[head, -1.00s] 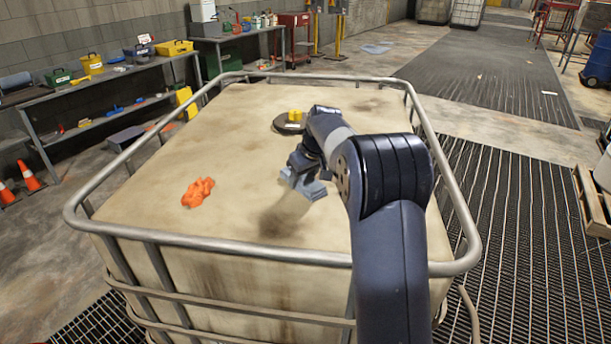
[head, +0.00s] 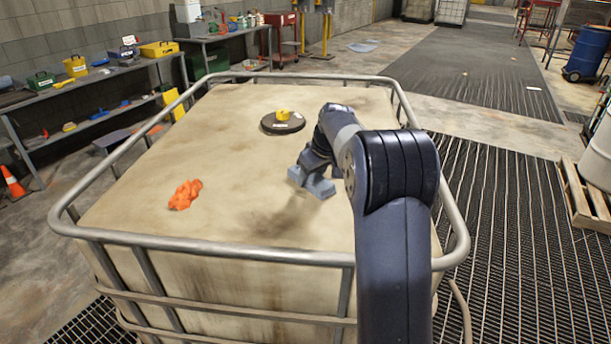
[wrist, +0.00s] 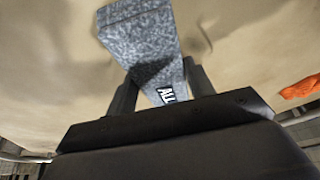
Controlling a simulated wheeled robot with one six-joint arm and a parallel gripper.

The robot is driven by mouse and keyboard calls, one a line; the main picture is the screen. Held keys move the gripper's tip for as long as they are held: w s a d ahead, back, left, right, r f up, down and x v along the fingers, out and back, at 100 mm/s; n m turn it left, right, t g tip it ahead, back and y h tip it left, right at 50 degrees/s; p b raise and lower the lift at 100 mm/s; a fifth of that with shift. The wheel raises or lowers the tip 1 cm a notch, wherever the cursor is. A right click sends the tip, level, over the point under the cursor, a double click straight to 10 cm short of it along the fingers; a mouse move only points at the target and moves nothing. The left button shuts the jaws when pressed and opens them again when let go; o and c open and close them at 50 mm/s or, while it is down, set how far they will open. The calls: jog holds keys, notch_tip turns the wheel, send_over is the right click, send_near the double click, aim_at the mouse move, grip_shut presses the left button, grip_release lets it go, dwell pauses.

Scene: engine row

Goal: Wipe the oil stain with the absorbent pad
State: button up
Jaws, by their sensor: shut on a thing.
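The absorbent pad (head: 318,185) is a blue-grey, speckled block. My gripper (wrist: 160,88) is shut on it, with one finger on each side. In the wrist view the pad (wrist: 143,40) sticks out past the fingers, and part of a black-and-white label shows. In the head view the pad is tilted at or just above the tank top; I cannot tell if it touches. A dark smudge (head: 278,222), which looks like the oil stain, lies on the pale tank top to the pad's lower left. Shadow may be mixed into it.
A metal rail (head: 200,245) rings the tank top. An orange crumpled rag (head: 185,194) lies at the left. A dark round lid with a yellow cap (head: 283,115) is behind the pad. The top's middle and left are mostly clear.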

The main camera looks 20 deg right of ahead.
jog(key=shift+s+d+f+b, duration=0.1)
jog(key=shift+s+d, duration=0.25)
jog(key=shift+d, duration=0.55)
jog(key=shift+s+d+f+b, duration=0.15)
jog(key=shift+s+d, duration=0.25)
jog(key=shift+d, duration=0.5)
jog(key=shift+s+d+f+b, duration=0.1)
jog(key=shift+s+d, duration=0.25)
jog(key=shift+d, duration=0.55)
jog(key=shift+r, duration=0.1)
notch_tip(320, 180, up, 4)
jog(key=p, duration=0.2)
jog(key=shift+p, duration=0.4)
jog(key=shift+r, duration=1.05)
jog(key=shift+w, duration=0.1)
notch_tip(320, 180, up, 3)
jog(key=shift+a, duration=0.1)
